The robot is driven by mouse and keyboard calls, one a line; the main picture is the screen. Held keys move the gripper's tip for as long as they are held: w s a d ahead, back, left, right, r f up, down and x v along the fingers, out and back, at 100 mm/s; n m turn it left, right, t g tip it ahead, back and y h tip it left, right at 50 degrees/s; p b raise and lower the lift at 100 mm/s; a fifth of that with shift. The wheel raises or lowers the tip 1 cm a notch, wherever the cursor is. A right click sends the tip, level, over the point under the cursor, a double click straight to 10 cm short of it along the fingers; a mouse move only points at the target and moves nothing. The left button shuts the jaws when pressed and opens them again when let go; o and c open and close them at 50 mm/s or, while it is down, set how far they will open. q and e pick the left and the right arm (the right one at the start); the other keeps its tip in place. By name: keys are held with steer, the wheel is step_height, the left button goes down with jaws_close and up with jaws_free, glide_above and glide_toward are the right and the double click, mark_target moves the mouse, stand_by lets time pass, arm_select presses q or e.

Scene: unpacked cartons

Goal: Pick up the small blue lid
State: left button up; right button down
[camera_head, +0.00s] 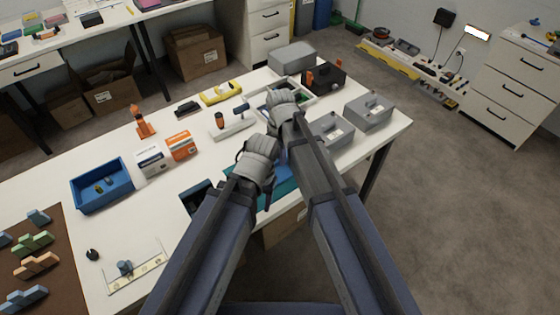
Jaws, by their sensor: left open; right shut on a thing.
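My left gripper (262,152) is the lower one, open over the near edge of the white table, by a teal box or tray (284,188). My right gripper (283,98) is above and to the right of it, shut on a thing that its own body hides. It is over a pale tray (306,101) with dark and green contents. A small patch of blue (283,155) shows between the two arms; I cannot tell whether it is the small blue lid. I cannot make out the lid for certain elsewhere.
Grey cases (369,112) stand at the table's right end, beside a black box (326,77). A blue bin (88,203), small cartons (150,158) and an orange bottle-like object (142,122) stand to the left.

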arm_select(q)
steer(key=shift+r, duration=0.1)
arm_select(e)
steer(key=shift+r, duration=0.1)
arm_select(q)
step_height(320, 180, up, 10)
steer(key=p, duration=1)
arm_select(e)
step_height(320, 180, up, 10)
